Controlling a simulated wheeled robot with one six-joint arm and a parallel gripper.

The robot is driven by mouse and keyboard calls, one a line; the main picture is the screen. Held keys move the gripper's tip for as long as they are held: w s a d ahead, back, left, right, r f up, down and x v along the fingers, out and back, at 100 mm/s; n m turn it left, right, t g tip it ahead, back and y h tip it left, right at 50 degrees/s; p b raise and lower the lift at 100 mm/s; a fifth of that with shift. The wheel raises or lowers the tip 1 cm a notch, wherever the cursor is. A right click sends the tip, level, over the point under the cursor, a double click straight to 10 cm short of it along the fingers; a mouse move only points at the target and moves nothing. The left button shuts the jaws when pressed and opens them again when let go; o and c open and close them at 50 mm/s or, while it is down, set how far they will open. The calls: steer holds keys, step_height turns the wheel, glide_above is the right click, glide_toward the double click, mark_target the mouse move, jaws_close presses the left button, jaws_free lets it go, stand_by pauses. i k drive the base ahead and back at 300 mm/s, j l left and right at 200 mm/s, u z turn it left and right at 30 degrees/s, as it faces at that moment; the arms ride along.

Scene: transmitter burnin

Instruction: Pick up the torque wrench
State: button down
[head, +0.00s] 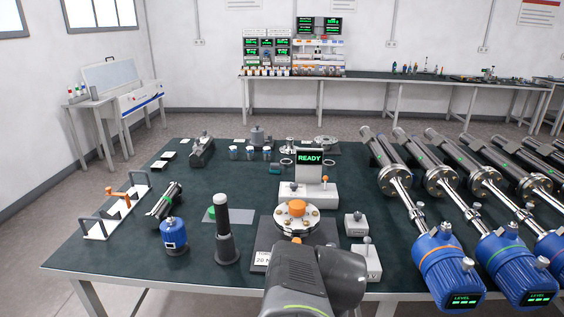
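I cannot make out a torque wrench for certain in the head view. A placard (264,259) with partly hidden lettering, including "20 N", lies beside a round bolted flange (297,217) with an orange cap (297,207). A dark upright post (224,232) with a wider lower part stands left of it. A white rack (124,208) with grey uprights and an orange part (118,196) is at the table's left. My dark grey arm rises at bottom centre, in front of the flange, and covers part of the area there. My gripper's fingers do not show.
The dark green table (130,255) also carries a blue canister (173,235), a "READY" display (309,158) and small grey blocks (367,262). Several large blue-ended transmitters (449,268) fill the right side. The table's front left is clear.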

mark_target(221, 214)
steer(key=i+j, duration=0.15)
steer(key=j, duration=0.25)
steer(key=i+j, duration=0.15)
steer(key=j, duration=0.25)
steer(key=i+j, duration=0.1)
steer(key=j, duration=0.25)
steer(key=k, duration=0.25)
